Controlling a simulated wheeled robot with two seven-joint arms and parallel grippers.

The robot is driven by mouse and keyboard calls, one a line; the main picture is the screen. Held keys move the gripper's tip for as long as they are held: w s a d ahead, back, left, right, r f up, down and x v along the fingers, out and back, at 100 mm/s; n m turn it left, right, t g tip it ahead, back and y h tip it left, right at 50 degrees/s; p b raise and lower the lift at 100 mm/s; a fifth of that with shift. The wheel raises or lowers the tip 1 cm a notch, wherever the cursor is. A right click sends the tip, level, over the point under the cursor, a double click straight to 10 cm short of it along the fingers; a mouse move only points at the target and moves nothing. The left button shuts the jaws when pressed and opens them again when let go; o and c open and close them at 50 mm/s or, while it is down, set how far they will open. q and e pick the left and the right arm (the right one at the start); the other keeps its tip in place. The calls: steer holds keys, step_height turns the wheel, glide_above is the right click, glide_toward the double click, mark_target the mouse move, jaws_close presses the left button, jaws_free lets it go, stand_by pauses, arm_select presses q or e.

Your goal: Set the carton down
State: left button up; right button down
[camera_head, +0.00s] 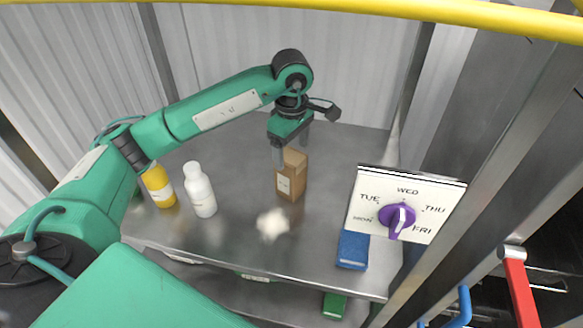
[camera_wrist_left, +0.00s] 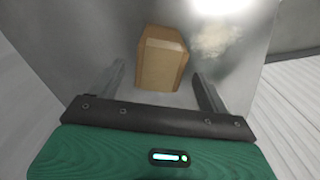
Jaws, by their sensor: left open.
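The brown carton (camera_head: 291,184) stands upright on the grey metal table (camera_head: 240,240), with a pale label on its front. It also shows in the left wrist view (camera_wrist_left: 162,58), between the two fingers with gaps at both sides. My left gripper (camera_head: 292,152) is open, with its fingers at the carton's top. The nearer finger covers a little of the carton in the head view. My right gripper is not in view.
A white bottle (camera_head: 200,191) and a yellow bottle (camera_head: 159,187) stand left of the carton. A whitish patch (camera_head: 272,224) lies in front of it. At right are a blue block (camera_head: 352,250) and a weekday dial panel (camera_head: 372,192). A yellow bar crosses the top.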

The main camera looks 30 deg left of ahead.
arm_select(q)
steer(key=shift+r+b, duration=0.5)
steer(key=shift+r, duration=1.6)
